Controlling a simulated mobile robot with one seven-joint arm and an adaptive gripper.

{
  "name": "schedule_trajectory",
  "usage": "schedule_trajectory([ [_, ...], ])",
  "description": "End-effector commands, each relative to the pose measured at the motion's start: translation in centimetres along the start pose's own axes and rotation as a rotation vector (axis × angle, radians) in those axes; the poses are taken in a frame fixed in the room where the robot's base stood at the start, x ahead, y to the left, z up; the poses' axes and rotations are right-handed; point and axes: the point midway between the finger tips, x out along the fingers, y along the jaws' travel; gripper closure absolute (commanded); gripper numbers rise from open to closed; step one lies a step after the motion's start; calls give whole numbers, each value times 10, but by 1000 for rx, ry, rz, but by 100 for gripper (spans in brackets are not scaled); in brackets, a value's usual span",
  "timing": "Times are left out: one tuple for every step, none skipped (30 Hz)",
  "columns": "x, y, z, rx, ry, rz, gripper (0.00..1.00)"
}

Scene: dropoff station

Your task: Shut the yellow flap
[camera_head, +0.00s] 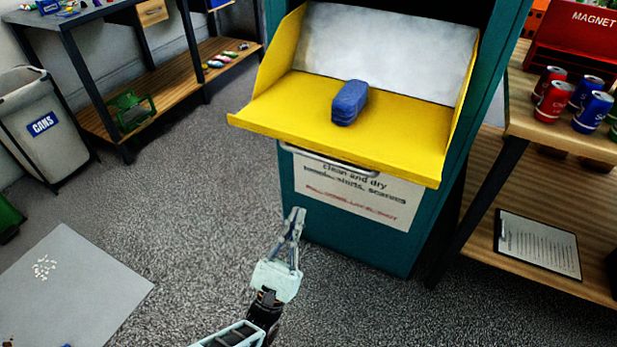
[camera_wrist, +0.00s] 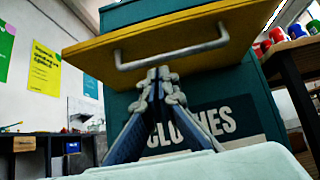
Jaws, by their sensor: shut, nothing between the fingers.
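The yellow flap (camera_head: 285,111) hangs open as a tray on the front of the teal clothes bin (camera_head: 340,238). A blue bundle (camera_head: 349,103) lies on the flap. A grey bar handle (camera_head: 330,160) sits under the flap's front edge. In the wrist view the flap (camera_wrist: 93,60) shows from below, with its handle (camera_wrist: 170,50) across it. My gripper (camera_head: 296,216) is shut and empty, below the flap and in front of the bin. In the wrist view the fingertips (camera_wrist: 160,75) appear just below the handle; I cannot tell whether they touch it.
A wooden shelf unit (camera_head: 530,130) with several cans stands close on the right, with a clipboard (camera_head: 537,245) on its lower shelf. A cans bin (camera_head: 40,115) and a workbench (camera_head: 150,85) are at the left. A grey mat (camera_head: 80,290) lies on otherwise open carpet.

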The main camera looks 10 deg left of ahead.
Motion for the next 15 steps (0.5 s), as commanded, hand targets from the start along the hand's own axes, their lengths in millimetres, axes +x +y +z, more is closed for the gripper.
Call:
schedule_trajectory([
  [4, 0, 0, 0, -2, 0, 100],
  [8, 0, 0, 0, -2, -1, 100],
  [13, -1, 0, -1, -2, -3, 100],
  [18, -1, 0, -2, -2, -4, 100],
  [23, -1, 0, -3, -2, -4, 100],
  [31, -1, 0, -2, -2, -4, 100],
  [37, -1, 0, -2, -2, -5, 100],
  [44, -2, 0, -2, -2, -5, 100],
  [53, -1, 0, -1, -1, -5, 100],
  [59, -2, 0, -1, -1, -5, 100],
  [66, -2, 0, -2, -1, -6, 100],
  [75, -2, 0, -2, -1, -5, 100],
  [81, -2, -1, -2, -1, -6, 100],
  [87, -2, -1, -3, -1, -7, 100],
  [95, -2, -1, -2, 0, -6, 100],
])
